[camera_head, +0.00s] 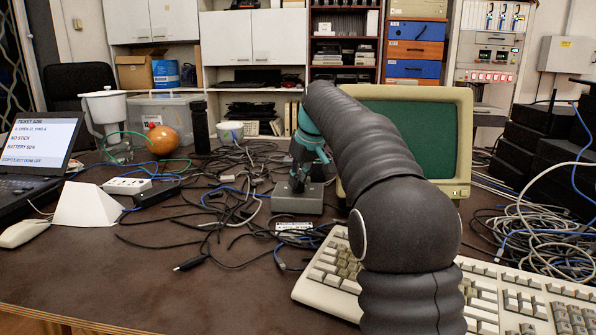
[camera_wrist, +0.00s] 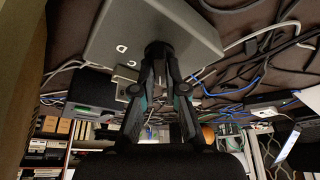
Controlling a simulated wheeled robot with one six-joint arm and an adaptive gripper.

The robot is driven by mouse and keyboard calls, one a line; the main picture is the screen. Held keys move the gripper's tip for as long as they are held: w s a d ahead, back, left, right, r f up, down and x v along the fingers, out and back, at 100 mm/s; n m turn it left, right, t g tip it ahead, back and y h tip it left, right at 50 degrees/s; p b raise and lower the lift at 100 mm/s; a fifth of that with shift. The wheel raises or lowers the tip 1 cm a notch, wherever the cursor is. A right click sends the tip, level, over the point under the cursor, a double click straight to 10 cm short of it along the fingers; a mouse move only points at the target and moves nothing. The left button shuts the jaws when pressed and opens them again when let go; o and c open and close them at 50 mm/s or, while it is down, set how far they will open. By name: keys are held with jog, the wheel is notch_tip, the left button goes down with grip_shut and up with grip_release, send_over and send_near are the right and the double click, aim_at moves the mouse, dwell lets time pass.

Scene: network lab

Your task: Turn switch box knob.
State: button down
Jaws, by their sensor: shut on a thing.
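The grey switch box (camera_head: 298,203) stands on the table in front of the monitor. In the wrist view its grey top face (camera_wrist: 118,35) fills the upper middle, with the letters C and D to the left of the knob. The dark round knob (camera_wrist: 158,47) sits between my fingertips and is partly hidden by them. My gripper (camera_head: 299,180) points down onto the box from above. In the wrist view my gripper (camera_wrist: 158,57) is shut on the knob, one finger on each side. I cannot tell which letter the knob points to.
Loose cables (camera_head: 232,195) lie around the box on the table. A beige keyboard (camera_head: 330,265) is in front of it, and a green-screened monitor (camera_head: 420,125) is behind. A laptop (camera_head: 38,150) and a white wedge (camera_head: 86,206) stand at left. The front left tabletop is clear.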

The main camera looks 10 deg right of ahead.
jog(key=shift+r+n+y+p, duration=0.1)
jog(key=shift+n+y+p, duration=0.5)
jog(key=shift+n+p, duration=0.8)
jog(key=shift+n+g+b, duration=0.3)
jog(key=shift+n+b, duration=0.05)
jog(key=shift+n, duration=0.05)
jog(key=c, duration=1.2)
grip_release()
jog(key=v, duration=1.2)
